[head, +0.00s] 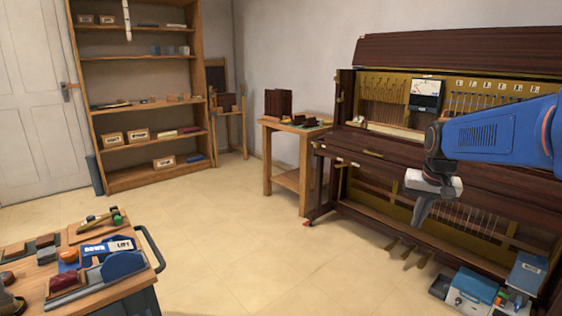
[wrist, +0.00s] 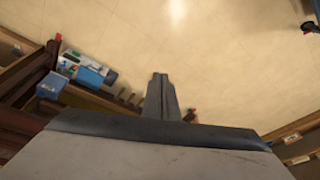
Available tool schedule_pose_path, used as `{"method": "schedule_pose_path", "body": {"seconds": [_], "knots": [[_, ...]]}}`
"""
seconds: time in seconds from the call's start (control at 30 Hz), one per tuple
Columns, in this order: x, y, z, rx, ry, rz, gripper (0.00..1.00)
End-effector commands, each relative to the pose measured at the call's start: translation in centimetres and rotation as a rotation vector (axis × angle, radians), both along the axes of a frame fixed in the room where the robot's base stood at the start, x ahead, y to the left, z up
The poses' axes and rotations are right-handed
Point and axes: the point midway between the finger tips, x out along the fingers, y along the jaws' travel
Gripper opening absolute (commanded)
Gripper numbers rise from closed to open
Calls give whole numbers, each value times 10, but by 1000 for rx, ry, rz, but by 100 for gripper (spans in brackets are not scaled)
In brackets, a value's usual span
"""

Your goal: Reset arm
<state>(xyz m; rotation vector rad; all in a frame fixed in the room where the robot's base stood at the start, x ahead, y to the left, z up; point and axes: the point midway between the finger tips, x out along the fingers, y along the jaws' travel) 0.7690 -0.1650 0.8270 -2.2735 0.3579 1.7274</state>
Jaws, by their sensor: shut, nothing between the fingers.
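My gripper (head: 421,212) hangs at the end of my blue arm at the right of the head view, in front of the open upright piano (head: 375,140). Its fingers point down, are shut and hold nothing. In the wrist view the closed fingers (wrist: 161,92) stick out over bare floor. The gripper appears apart from the piano, though the exact gap is hard to tell. Part of the piano keyboard area is hidden behind my arm.
A blue toolbox (head: 472,290) and other boxes stand on the floor at lower right. A tool cart (head: 160,245) is at lower left. A small wooden table (head: 288,178) stands left of the piano, a shelf (head: 145,90) at the back. The middle floor is clear.

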Motion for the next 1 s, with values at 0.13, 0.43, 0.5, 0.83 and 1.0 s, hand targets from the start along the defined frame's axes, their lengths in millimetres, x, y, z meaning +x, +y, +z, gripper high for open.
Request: {"method": "schedule_pose_path", "body": {"seconds": [0.13,0.43,0.5,0.83,1.0], "knots": [[-45,23,5,-14,-23,55,0],[-132,58,-3,-39,-63,161,0],[-152,64,-8,-46,-74,185,0],[-238,87,-41,-74,-119,297,0],[-267,93,-57,-83,-135,337,0]]}}
